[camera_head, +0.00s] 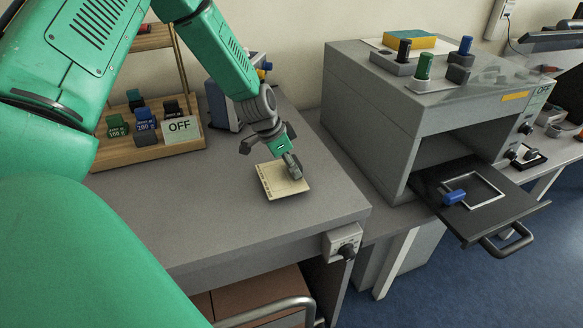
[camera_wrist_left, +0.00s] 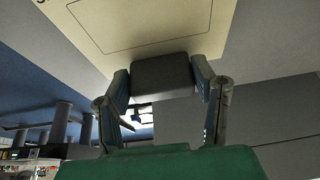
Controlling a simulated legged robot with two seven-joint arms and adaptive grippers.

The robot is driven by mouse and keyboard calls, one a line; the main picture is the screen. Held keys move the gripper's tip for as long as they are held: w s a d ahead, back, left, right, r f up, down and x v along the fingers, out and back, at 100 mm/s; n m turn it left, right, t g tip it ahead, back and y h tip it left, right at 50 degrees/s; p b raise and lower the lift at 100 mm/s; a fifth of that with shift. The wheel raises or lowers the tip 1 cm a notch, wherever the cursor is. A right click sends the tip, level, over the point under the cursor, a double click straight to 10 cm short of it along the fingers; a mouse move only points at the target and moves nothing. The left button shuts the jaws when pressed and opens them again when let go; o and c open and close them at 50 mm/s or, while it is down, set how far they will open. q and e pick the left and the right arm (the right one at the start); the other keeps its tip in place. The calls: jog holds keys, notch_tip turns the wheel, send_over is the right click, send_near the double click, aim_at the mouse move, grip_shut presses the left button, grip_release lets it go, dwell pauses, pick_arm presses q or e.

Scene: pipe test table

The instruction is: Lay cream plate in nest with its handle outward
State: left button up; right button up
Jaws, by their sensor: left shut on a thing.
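The cream plate (camera_head: 273,187) is a thin square with small dark print along its left edge, over the grey table. In the left wrist view the plate (camera_wrist_left: 140,30) fills the top and shows a thin outlined shape. My left gripper (camera_head: 290,165) is at the plate's right side. It is shut on the plate's dark grey handle (camera_wrist_left: 163,78), a block between the two fingers. I cannot tell whether the plate touches the table. A light square frame (camera_head: 497,191), perhaps the nest, lies on a black pulled-out tray, with a blue cylinder at its left. My right gripper is not in view.
The grey oven-like box (camera_head: 365,103) stands right of the table, its black tray (camera_head: 480,222) out with a handle in front. Dark, green and blue knobbed weights stand on top. A wooden rack (camera_head: 140,163) with weights and an OFF sign stands left. The table's front is clear.

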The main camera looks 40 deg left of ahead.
aim_at(272, 176)
pick_arm(q)
jog(key=shift+a+f, duration=0.2)
jog(key=shift+f, duration=0.5)
jog(key=shift+a+f, duration=0.35)
jog(key=shift+a, duration=0.2)
jog(key=o, duration=1.3)
jog(key=shift+s+d, duration=0.1)
jog(key=shift+d, duration=0.45)
jog(key=shift+r, duration=0.4)
jog(key=v, duration=1.1)
jog(key=shift+s+a+r, duration=0.1)
jog(key=shift+s+r, duration=0.05)
jog(key=shift+r, duration=0.1)
jog(key=shift+a+f, duration=0.15)
jog(key=shift+a, duration=0.2)
